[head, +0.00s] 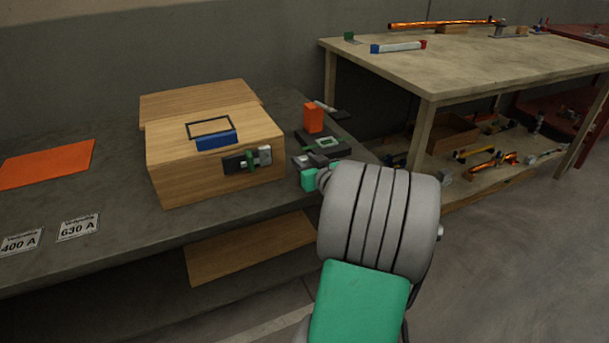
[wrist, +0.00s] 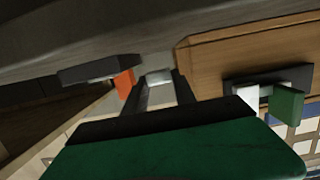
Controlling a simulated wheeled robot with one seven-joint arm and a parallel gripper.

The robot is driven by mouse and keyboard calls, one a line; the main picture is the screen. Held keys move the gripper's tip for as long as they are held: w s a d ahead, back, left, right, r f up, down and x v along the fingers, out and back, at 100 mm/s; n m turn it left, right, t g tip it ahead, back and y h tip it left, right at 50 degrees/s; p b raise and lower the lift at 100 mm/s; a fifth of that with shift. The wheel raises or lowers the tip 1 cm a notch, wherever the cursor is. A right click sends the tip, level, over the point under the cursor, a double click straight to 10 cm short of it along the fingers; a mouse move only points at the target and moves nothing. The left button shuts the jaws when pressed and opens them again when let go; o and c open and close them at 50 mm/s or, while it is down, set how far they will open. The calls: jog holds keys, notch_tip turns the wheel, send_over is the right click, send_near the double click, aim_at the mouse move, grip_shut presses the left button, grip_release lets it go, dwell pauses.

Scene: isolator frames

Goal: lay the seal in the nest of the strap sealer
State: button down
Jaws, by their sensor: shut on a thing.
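The seal (wrist: 160,77) is a small pale metal piece between the two dark fingertips of my gripper (wrist: 161,85) in the wrist view. My gripper is shut on it. In the head view my gripper (head: 316,160) is at the near right end of the bench, largely hidden by my arm, and the seal cannot be made out. The strap sealer (head: 322,146) is just beyond it, a dark tool with an orange upright block. The sealer (wrist: 92,70) and its orange block show left of the seal in the wrist view, apart from it. I cannot make out the nest clearly.
A wooden box (head: 207,165) with a latch on its side stands left of my gripper. An orange sheet (head: 48,164) and label plates lie further left on the grey bench (head: 125,220). A second table (head: 460,60) with rods and parts stands at the back right.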

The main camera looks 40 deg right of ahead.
jog(key=shift+w+d+f+b, duration=0.1)
jog(key=shift+w+f+b, duration=0.1)
jog(key=shift+f+b, duration=1.3)
jog(key=c, duration=1)
grip_release()
jog(key=shift+f+p, duration=0.35)
jog(key=shift+p, duration=0.25)
jog(key=shift+r+p, duration=0.25)
jog(key=shift+p, duration=0.05)
jog(key=p+v, duration=0.1)
jog(key=v, duration=1.1)
jog(key=shift+p, duration=0.35)
